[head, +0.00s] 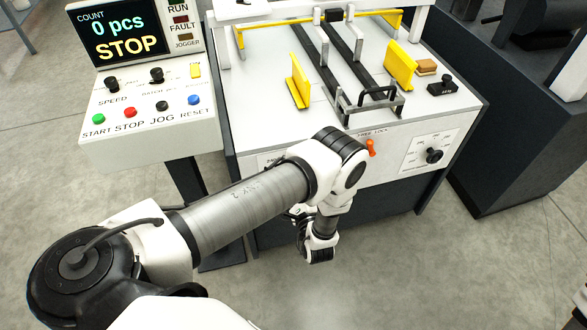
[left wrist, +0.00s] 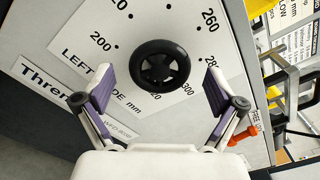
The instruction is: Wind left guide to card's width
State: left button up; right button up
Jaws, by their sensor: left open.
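The black left-guide handwheel (left wrist: 160,66) sits on a white dial plate (left wrist: 118,48) marked "LEFT GUIDE mm", with numbers from 200 to 300 visible. My left gripper (left wrist: 158,74) is open, its two purple-lined fingers on either side of the wheel in the picture. I cannot tell whether they touch it. No clear pointer reading shows. In the head view, my left arm hides this wheel, and the wrist (head: 320,250) hangs before the machine's front. The yellow left guide (head: 298,84) stands on the white table, left of the yellow right guide (head: 400,66). My right gripper is out of view.
An orange lever (head: 371,148) sticks out of the front panel; it also shows close to the gripper's right finger (left wrist: 243,136). A second dial with a black knob (head: 433,155) is at right. The control console (head: 150,130) stands at left, its screen reading "0 pcs STOP".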

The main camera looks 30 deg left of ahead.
pick_arm(q)
jog(key=shift+x, duration=1.15)
jog(key=shift+c, duration=0.3)
jog(key=c, duration=1.1)
